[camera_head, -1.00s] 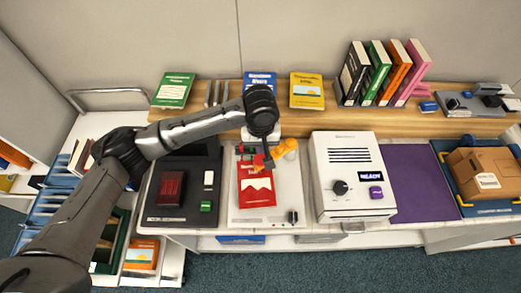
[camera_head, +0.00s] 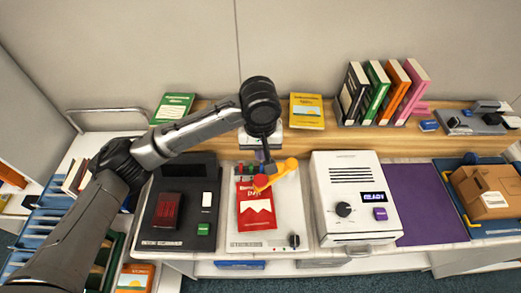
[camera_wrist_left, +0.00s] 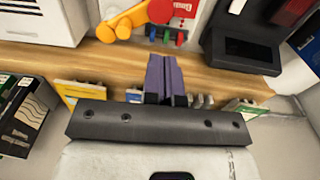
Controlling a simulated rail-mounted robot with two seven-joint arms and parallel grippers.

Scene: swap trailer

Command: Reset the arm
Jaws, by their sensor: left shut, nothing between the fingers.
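My left arm reaches in from the left in the head view. Its gripper (camera_head: 270,167) points down above the white tray-like device (camera_head: 240,236) that holds a red book (camera_head: 256,212). The gripper is shut and empty; its purple fingers (camera_wrist_left: 165,75) are pressed together in the left wrist view. An orange lever with a red end (camera_head: 279,174) is close to the gripper in the head view; I cannot tell the exact gap. In the wrist view the lever (camera_wrist_left: 125,20) stands apart from the fingers. My right gripper is not in view.
A black device (camera_head: 180,215) stands left and a white machine reading READY (camera_head: 352,185) right. Beyond are a purple mat (camera_head: 422,190) and a brown box (camera_head: 488,192). Upright books (camera_head: 384,95) and a yellow book (camera_head: 307,111) stand on the wooden shelf behind.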

